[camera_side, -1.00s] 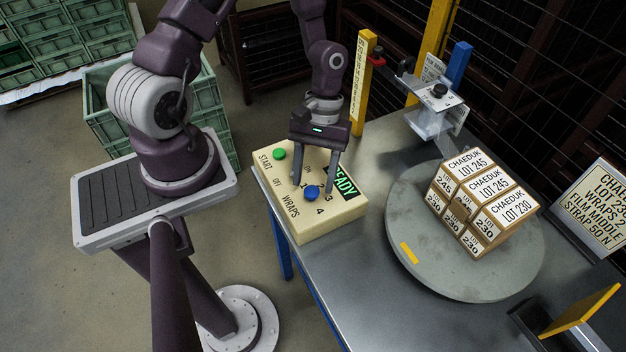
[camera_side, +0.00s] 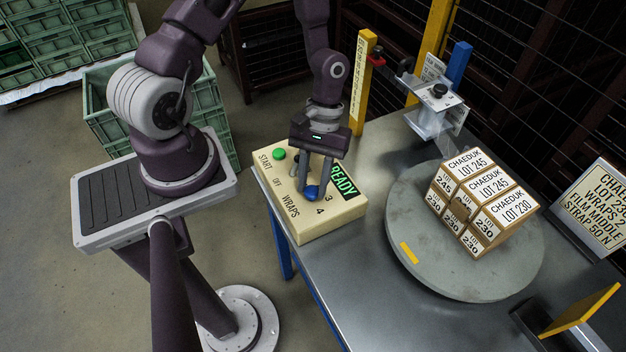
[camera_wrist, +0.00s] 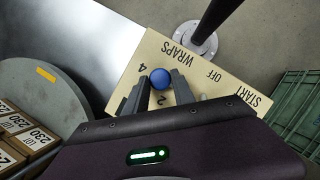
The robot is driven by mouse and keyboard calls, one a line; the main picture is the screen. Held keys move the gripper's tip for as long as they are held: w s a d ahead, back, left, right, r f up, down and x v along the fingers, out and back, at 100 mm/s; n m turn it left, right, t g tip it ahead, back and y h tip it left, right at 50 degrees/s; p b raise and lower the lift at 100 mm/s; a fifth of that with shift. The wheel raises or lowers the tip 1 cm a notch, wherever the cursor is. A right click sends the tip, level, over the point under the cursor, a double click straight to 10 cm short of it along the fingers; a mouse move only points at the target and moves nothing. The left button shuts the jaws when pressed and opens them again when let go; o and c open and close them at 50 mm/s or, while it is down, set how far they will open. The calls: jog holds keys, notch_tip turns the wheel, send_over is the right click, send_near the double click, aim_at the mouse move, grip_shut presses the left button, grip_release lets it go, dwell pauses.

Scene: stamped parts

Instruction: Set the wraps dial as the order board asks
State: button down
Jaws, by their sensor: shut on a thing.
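The blue wraps dial (camera_side: 312,192) sits on the cream control box (camera_side: 333,222), with printed marks OFF, 3 and 4 readable around it. My gripper (camera_side: 314,190) is over the box, pointing down, its fingers shut on the dial. In the wrist view the dial (camera_wrist: 161,79) shows between my fingertips (camera_wrist: 158,84), with 4 and 2 printed near it. The dial's pointer cannot be made out. The order board (camera_side: 598,208) at the right edge is cut off; it shows CHAEDUK, lot lines, a WRAPS line whose number is out of frame, FILM MIDDLE and STRAP 50N.
A green START button (camera_side: 279,154) and a READY display (camera_side: 343,183) are on the box. A round grey turntable (camera_side: 410,215) carries stacked CHAEDUK cartons (camera_side: 484,200). A yellow post (camera_side: 361,85) and the film carriage (camera_side: 436,105) stand behind.

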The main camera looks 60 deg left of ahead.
jog(key=m+y, duration=0.1)
jog(key=m, duration=0.1)
jog(key=m+y, duration=0.1)
jog(key=m, duration=0.2)
jog(key=shift+w+d+m+g, duration=0.1)
jog(key=shift+d+m+g, duration=0.1)
jog(key=shift+m+g, duration=0.15)
jog(key=m+y, duration=0.1)
jog(key=m, duration=0.1)
jog(key=m+y, duration=0.1)
jog(key=m, duration=0.2)
jog(key=shift+d, duration=0.2)
jog(key=shift+m, duration=0.35)
jog(key=c, duration=1.1)
grip_release()
jog(key=shift+o, duration=0.2)
jog(key=v, duration=0.7)
jog(key=shift+w+r, duration=0.1)
